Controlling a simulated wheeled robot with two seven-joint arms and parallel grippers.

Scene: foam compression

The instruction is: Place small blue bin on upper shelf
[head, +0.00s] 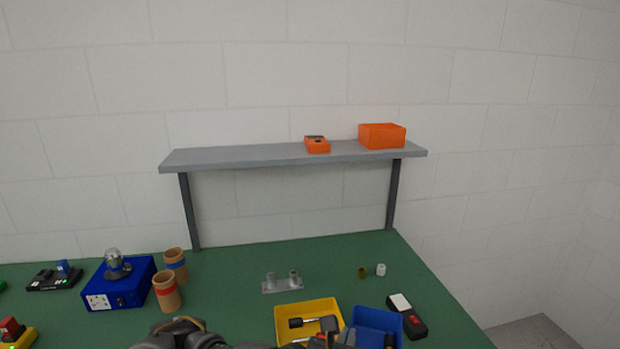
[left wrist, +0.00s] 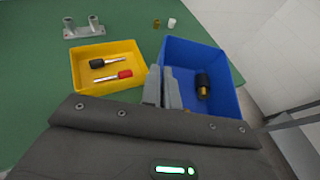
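The small blue bin (head: 362,317) is at the front of the green table, right of the yellow bin; whether it touches the table is hidden. In the left wrist view the blue bin (left wrist: 219,58) holds a black and brass part (left wrist: 203,86). My left gripper (head: 330,325) is at its left wall. In the left wrist view its fingers (left wrist: 162,84) are close together, one on each side of that wall. The upper shelf (head: 240,155) is grey, against the back wall. My right gripper is not in view.
On the shelf are an orange bin (head: 382,136) and an orange device (head: 317,145) at centre right; its left half is clear. A yellow bin (left wrist: 83,56) with screwdrivers is beside the blue bin. A black and white device (head: 408,316) lies on its right.

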